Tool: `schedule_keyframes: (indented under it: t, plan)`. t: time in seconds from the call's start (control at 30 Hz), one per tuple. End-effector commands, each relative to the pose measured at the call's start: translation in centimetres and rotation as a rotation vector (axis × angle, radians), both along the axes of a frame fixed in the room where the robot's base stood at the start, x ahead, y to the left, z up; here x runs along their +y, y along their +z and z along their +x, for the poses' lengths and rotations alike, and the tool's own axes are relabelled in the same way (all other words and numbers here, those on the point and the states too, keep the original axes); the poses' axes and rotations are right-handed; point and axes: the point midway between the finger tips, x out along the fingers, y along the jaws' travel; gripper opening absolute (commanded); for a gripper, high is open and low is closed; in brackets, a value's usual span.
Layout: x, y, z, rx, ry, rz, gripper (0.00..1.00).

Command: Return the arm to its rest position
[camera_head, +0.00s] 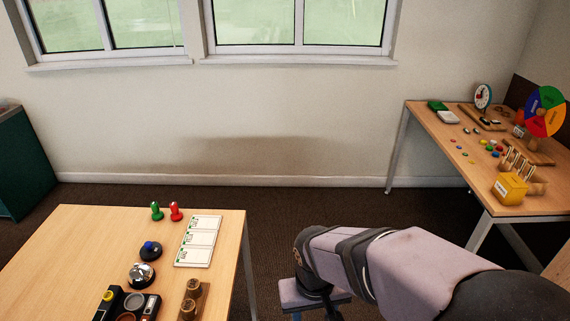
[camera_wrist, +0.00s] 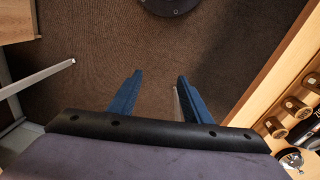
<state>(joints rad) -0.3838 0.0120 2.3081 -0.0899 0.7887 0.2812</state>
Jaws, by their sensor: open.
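My arm reaches in from the lower right of the head view, and its bend sits between the two tables. My gripper (camera_wrist: 156,98) shows in the wrist view as two blue fingers, spread apart with nothing between them. It is over the brown carpet (camera_wrist: 110,40), beside the edge of a wooden table.
The near table (camera_head: 80,240) holds green and red stampers, a white card (camera_head: 198,241), a bell (camera_head: 141,275) and a black tray. The right table (camera_head: 440,120) holds a clock, a colour wheel and a yellow box (camera_head: 509,188).

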Motion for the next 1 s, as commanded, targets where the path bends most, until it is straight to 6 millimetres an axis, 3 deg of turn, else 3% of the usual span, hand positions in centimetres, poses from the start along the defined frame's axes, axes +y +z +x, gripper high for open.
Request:
schedule_keyframes:
  t: [0.03, 0.1, 0.47, 0.5, 0.83, 1.0]
  plan:
    - [-1.9, -0.3, -0.6, 0.008, -0.035, 0.006, 0.45]
    - [-3.8, -0.7, -1.5, 0.021, -0.061, 0.014, 0.45]
    - [-9.8, -2.3, -6.0, 0.052, -0.175, 0.051, 0.45]
    - [-9.6, -1.0, -5.8, 0.050, -0.168, 0.051, 0.45]
    - [-9.5, 4.7, -5.8, 0.052, -0.163, 0.050, 0.45]
    - [-9.5, 8.9, -5.8, 0.052, -0.162, 0.050, 0.45]
